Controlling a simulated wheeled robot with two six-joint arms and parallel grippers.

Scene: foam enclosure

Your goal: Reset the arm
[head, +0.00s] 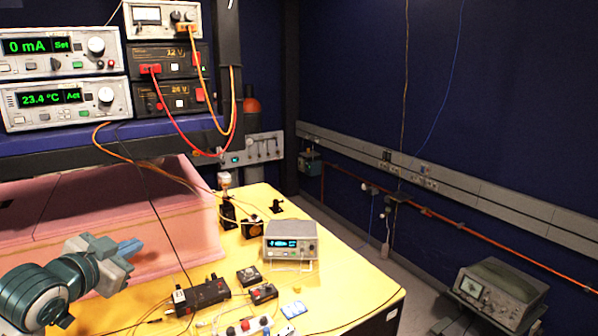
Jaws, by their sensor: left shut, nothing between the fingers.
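My left gripper (130,248) shows at the lower left, at the end of my grey and teal arm. Its fingers are shut with nothing between them and point to the right. It is in front of the pink foam enclosure (190,205), above the left part of the yellow table (350,292). I cannot tell from this view whether it touches the foam. My right gripper is not in view.
A grey instrument (290,240) stands on the table, with a black box (202,295) and small devices nearby. Cables run over the table. Display units (60,50) sit on a shelf above. Floor lies to the right, with an oscilloscope-like unit (498,290).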

